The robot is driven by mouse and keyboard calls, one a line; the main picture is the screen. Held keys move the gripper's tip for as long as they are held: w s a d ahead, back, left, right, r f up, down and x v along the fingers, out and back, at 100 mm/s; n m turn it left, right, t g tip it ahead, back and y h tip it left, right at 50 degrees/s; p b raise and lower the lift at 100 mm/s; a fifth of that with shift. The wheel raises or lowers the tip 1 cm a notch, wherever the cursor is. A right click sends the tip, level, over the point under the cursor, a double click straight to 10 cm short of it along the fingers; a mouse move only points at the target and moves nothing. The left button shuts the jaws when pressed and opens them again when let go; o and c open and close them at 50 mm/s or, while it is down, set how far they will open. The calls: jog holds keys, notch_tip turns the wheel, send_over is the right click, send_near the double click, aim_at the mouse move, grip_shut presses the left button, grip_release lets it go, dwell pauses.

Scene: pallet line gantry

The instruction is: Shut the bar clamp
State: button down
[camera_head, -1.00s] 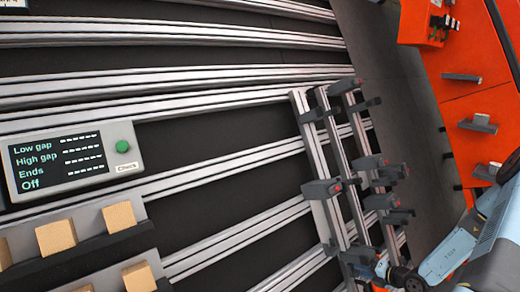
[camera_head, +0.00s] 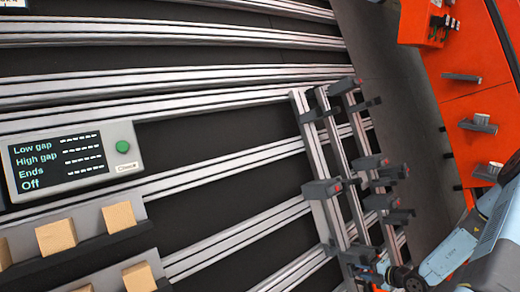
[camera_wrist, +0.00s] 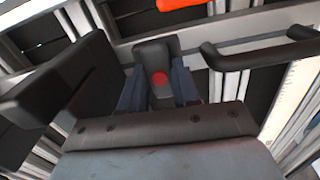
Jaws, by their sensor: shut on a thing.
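Bar clamps with dark grey blocks and red dots sit on upright-slanting metal rails (camera_head: 322,165) at the right of the head view. In the head view my arm reaches in from the lower right, and the fingertips are hard to make out among the lower clamp parts.
A grey display box (camera_head: 70,160) with a green button reads Low gap, High gap and Ends as dashes, and Off. Wooden blocks (camera_head: 57,237) sit in dark holders at lower left. An orange panel (camera_head: 480,95) stands at right. A dark curved handle (camera_wrist: 262,58) is right of my gripper.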

jog(key=c, duration=1)
grip_release()
jog(key=shift+o, duration=0.2)
jog(key=v, duration=0.9)
